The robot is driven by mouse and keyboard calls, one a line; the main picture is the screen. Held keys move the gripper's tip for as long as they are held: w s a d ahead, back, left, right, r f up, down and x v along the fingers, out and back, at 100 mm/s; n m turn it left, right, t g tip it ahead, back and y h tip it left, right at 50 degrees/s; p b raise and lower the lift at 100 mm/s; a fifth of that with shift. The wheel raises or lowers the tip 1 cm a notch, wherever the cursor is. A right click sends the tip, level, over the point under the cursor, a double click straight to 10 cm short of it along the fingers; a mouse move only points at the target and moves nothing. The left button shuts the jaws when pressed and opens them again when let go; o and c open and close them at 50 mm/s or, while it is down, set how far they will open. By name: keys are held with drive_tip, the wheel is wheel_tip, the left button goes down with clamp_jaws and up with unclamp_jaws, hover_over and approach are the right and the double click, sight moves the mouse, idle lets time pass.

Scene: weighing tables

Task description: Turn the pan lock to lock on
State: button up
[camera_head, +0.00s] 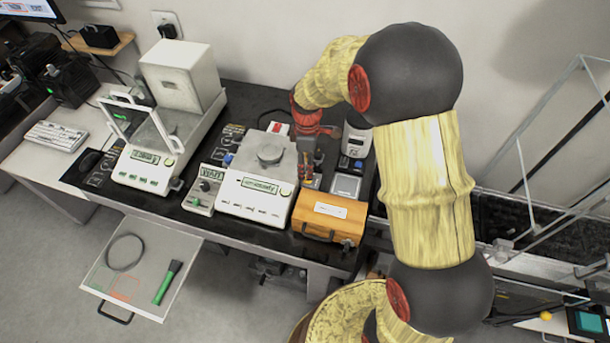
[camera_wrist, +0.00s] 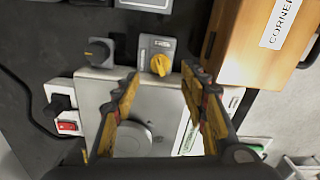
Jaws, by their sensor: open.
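A yellow knob (camera_wrist: 160,64) sits on a small grey plate (camera_wrist: 155,43) beside the balance in the wrist view. I take it to be the pan lock. The plate's lettering is too small to read, so its setting cannot be told. My gripper (camera_wrist: 164,80) is open, its two yellow-and-black fingers apart, with the knob between and just beyond the tips in the picture. I cannot tell whether they touch it. In the head view my gripper (camera_head: 309,183) points down at the right side of the middle balance (camera_head: 243,207), largely covering the knob.
A black knob (camera_wrist: 100,50) and a red switch (camera_wrist: 68,126) lie left of the yellow knob. A wooden box (camera_head: 328,217) stands close to my gripper. A round piece (camera_head: 270,154) is on the middle balance. Another balance (camera_head: 148,166) stands left. An open drawer (camera_head: 185,249) projects in front.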

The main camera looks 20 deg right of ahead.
wheel_tip(320, 180, down, 6)
drive_tip(key=shift+r+b, duration=0.25)
drive_tip(key=shift+b, duration=0.3)
drive_tip(key=c, duration=0.3)
drive_tip(key=c, duration=0.7)
clamp_jaws()
drive_tip(key=shift+n+p, duration=0.45)
drive_tip(key=shift+n, duration=0.35)
